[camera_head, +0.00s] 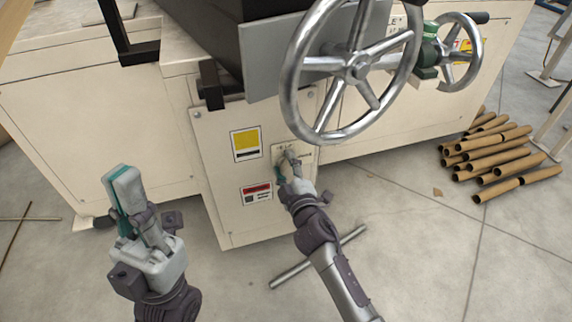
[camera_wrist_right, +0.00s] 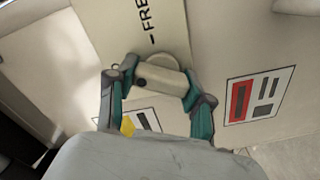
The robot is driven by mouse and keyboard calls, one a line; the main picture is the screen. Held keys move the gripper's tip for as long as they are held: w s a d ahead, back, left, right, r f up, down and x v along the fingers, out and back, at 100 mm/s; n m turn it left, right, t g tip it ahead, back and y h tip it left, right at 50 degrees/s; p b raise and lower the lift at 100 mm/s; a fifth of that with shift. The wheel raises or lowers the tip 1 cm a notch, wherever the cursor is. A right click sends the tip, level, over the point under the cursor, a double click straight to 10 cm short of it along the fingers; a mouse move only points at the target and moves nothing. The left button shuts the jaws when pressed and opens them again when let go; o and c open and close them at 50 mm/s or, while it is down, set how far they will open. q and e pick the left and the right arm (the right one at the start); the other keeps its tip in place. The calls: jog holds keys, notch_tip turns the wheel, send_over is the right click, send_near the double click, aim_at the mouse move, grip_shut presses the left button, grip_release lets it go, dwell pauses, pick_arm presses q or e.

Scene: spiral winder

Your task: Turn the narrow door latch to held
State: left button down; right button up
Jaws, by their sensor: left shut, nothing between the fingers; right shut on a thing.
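The narrow door latch (camera_wrist_right: 158,73) is a cream-coloured handle with a dark round spot near one end, in front of a round base on a pale plate (camera_wrist_right: 165,18). In the head view the plate (camera_head: 303,154) is on the narrow panel, and my right gripper mostly covers the latch. My right gripper (camera_head: 289,163) is shut on the latch, with a teal finger at each side in the right wrist view (camera_wrist_right: 160,80). My left gripper (camera_head: 120,182) is shut and empty, left of the panel.
A large spoked handwheel (camera_head: 359,67) juts out above and right of the plate. Cardboard tubes (camera_head: 487,160) lie on the floor at right, and a metal bar (camera_head: 318,258) lies below the panel.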

jog(key=n, duration=0.6)
jog(key=shift+f, duration=0.15)
dwell(0.6)
jog(key=o, duration=1.2)
jog(key=shift+c, duration=0.2)
jog(key=v, duration=1.2)
